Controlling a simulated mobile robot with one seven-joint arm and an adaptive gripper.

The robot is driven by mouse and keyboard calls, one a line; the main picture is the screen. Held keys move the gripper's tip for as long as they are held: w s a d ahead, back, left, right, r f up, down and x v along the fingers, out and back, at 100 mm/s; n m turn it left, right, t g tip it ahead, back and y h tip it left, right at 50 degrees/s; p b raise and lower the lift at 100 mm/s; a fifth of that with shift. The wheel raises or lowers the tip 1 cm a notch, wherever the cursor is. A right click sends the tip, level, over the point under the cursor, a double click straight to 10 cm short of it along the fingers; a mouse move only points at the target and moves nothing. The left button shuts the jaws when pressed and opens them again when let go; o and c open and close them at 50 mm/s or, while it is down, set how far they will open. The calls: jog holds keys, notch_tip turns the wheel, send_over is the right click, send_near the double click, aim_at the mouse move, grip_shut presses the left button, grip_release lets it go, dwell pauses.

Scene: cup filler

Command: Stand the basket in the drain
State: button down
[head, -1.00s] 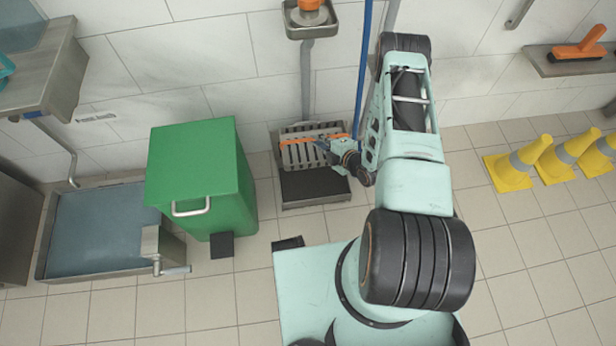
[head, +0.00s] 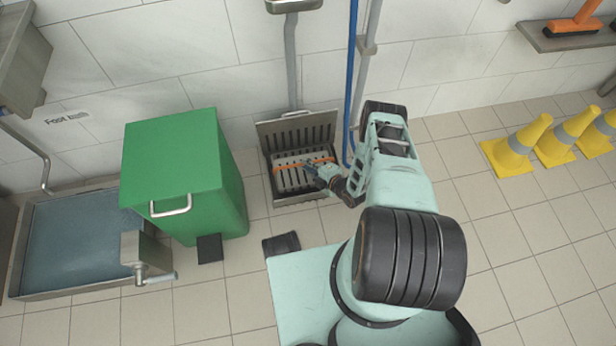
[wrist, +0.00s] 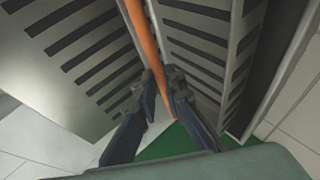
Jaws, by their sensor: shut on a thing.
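The basket (head: 291,180) is a slotted grey metal box with an orange handle (head: 291,164). In the head view it sits within the outline of the drain (head: 270,182), a dark, metal-rimmed opening in the floor by the wall. I cannot tell whether it rests on the drain's bottom. My gripper (head: 312,167) is at the right part of the handle. In the wrist view my gripper (wrist: 163,84) is shut on the orange handle (wrist: 142,32), with slotted metal on both sides. My fingers hide part of the handle.
A slotted grate (head: 298,129) stands raised at the drain's back. A green pedal bin (head: 185,185) stands close on the left, beside a foot bath (head: 80,240). A blue hose (head: 350,90) hangs behind. Yellow cones (head: 520,147) stand at right; floor between is clear.

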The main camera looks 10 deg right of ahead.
aim_at(308, 175)
notch_tip(308, 175, down, 6)
jog(key=b, duration=0.2)
jog(key=shift+w+b, duration=0.1)
jog(key=shift+b, duration=0.2)
jog(key=c, duration=2)
grip_release()
jog(key=shift+r, duration=0.15)
